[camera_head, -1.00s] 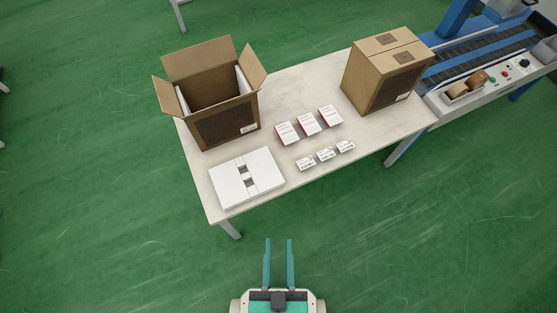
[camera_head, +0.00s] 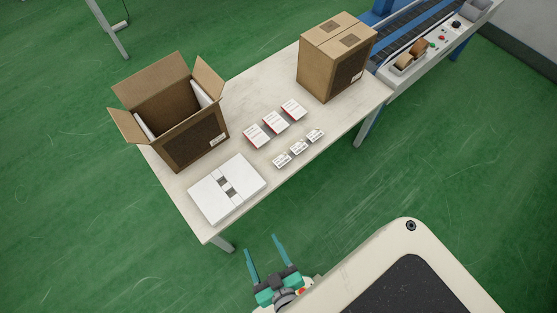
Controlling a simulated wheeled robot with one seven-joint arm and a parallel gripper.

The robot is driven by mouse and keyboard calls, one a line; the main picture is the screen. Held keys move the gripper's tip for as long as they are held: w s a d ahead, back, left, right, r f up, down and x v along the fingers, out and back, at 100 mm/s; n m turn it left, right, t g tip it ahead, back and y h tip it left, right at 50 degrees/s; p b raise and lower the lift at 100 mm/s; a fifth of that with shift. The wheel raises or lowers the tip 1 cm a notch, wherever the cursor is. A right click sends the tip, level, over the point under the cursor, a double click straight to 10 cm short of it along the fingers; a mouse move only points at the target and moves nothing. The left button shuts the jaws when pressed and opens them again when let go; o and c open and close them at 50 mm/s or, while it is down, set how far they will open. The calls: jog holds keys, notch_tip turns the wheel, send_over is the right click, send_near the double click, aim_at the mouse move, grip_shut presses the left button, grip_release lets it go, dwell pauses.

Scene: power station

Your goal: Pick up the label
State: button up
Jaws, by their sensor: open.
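Several small white printed pieces lie on the table (camera_head: 255,100) in two rows. The back row has three larger pieces with red edges (camera_head: 275,122). The front row has three smaller stacks with black print (camera_head: 299,147), nearer the table's front edge. I cannot tell for sure which of these is the label. My gripper (camera_head: 262,243) has two teal fingers spread apart, empty. It is in front of the table's near edge, below and left of both rows in the picture, touching none of them.
An open cardboard box (camera_head: 195,145) stands at the table's left, with a flat white package (camera_head: 208,202) in front of it. A closed box (camera_head: 328,65) stands at the far right end, beside a blue conveyor machine (camera_head: 415,42). Green floor lies around the table.

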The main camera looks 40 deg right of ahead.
jog(key=w+d+f+g, duration=0.1)
jog(key=w+d+f, duration=0.15)
jog(key=f, duration=0.35)
jog(key=w+d+f+g, duration=0.1)
jog(key=d+f+g, duration=0.15)
jog(key=f, duration=0.35)
jog(key=n+t+y, duration=0.2)
jog(key=t+y, duration=0.1)
jog(key=t, duration=0.2)
send_near(282, 161)
jog(key=shift+y, duration=0.3)
jog(key=x, duration=0.4)
jog(key=shift+w+d+r, duration=0.1)
jog(key=shift+w+d, duration=0.15)
jog(key=shift+x, duration=2.95)
jog(key=c, duration=0.8)
